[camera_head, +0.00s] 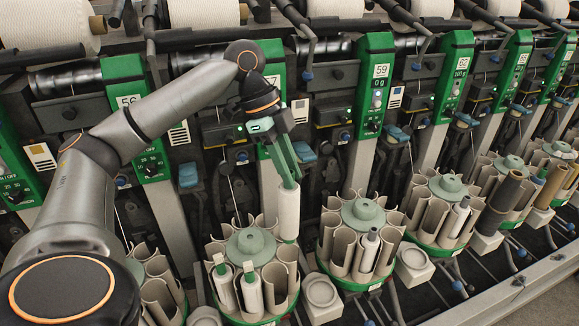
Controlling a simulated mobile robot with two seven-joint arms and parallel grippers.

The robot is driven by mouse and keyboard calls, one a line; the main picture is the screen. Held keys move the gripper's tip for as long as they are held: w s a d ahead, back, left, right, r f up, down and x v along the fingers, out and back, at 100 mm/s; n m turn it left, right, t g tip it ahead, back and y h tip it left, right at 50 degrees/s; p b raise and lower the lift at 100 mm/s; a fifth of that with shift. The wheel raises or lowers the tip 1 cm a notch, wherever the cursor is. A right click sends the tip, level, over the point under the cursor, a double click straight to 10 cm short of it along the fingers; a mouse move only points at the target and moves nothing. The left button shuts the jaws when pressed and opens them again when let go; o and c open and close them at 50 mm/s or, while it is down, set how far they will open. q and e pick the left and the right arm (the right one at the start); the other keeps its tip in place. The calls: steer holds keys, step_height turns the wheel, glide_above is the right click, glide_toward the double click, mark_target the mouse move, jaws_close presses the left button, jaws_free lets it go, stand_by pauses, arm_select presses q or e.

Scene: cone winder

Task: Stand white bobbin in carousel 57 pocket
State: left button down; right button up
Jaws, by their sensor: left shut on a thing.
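My left gripper (290,184) is shut on the upper end of a white bobbin (288,215). The bobbin hangs nearly upright at the right back side of a carousel (250,243) with a grey-green hub and beige pockets. This carousel stands below the green panel (272,82) whose number, partly hidden by my arm, ends in 7. The bobbin's lower end is at the pocket rims; I cannot tell whether it is inside one. Two other white bobbins (223,282) (251,288) stand in front pockets of this carousel. My right gripper is out of view.
Another carousel (363,214) stands to the right with a bobbin in a pocket, and one (150,272) is partly behind my left arm. Round-topped pedestals (320,292) stand between carousels. Green panels and levers crowd behind; a rail (500,290) runs along the front.

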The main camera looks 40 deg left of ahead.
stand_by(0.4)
arm_select(q)
steer(key=b, duration=0.2)
glide_above(290, 220)
steer(key=w+a, duration=0.1)
steer(key=shift+w+a+f, duration=0.1)
steer(key=shift+f, duration=1.05)
steer(key=shift+w+a+f, duration=0.1)
steer(key=shift+f, duration=1.1)
steer(key=shift+f+b, duration=0.9)
steer(key=shift+f, duration=1.35)
steer(key=shift+f+b, duration=0.4)
steer(key=shift+f, duration=0.6)
steer(key=shift+f+b, duration=0.3)
steer(key=shift+f, duration=0.95)
